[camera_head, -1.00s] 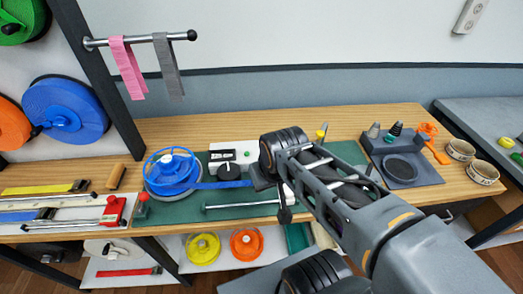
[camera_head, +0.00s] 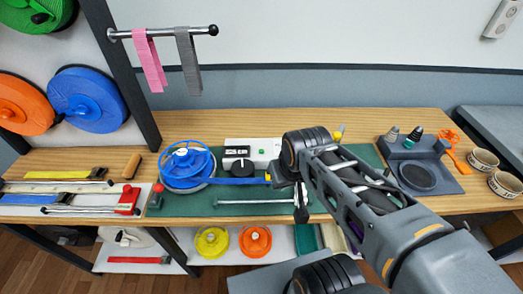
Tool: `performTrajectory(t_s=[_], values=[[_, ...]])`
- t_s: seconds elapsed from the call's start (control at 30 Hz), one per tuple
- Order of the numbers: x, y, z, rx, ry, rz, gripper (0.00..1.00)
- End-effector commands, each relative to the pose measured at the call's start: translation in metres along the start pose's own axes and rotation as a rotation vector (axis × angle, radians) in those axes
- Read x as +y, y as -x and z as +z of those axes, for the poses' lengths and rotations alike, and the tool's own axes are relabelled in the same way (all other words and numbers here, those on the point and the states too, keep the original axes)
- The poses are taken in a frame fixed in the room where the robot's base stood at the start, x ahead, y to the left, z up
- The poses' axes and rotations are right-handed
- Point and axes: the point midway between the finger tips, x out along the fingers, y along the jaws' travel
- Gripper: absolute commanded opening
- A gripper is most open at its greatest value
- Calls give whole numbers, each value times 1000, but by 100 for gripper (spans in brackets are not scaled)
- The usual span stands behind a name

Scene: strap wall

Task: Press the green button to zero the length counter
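The length counter is a white box (camera_head: 272,146) on the green mat, with a dark display (camera_head: 237,153) on its left and a black knob (camera_head: 242,168) in front. The small green button (camera_head: 262,152) shows on the box's face, right of the display. My gripper (camera_head: 271,179) is just right of and in front of the counter, apart from the button in the picture. My wrist hides most of the gripper and the counter's right end, so the fingers' opening cannot be made out.
A blue strap reel (camera_head: 187,165) stands left of the counter, its strap running right across the green mat (camera_head: 225,200). A metal bar (camera_head: 250,202) lies in front. A grey tool tray (camera_head: 440,185) and two rolls (camera_head: 484,159) are at the right.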

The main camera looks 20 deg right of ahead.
Motion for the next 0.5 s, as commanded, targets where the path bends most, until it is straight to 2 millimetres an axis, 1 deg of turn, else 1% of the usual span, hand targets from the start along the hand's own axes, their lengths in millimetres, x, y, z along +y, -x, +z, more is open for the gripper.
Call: performTrajectory(t_s=[0.03, 0.27, 0.3, 0.5], values=[[0, 0, 0, 0, 0, 0, 23], [0, 0, 0, 0, 0, 0, 1], [0, 0, 0, 0, 0, 0, 0], [0, 0, 0, 0, 0, 0, 0]])
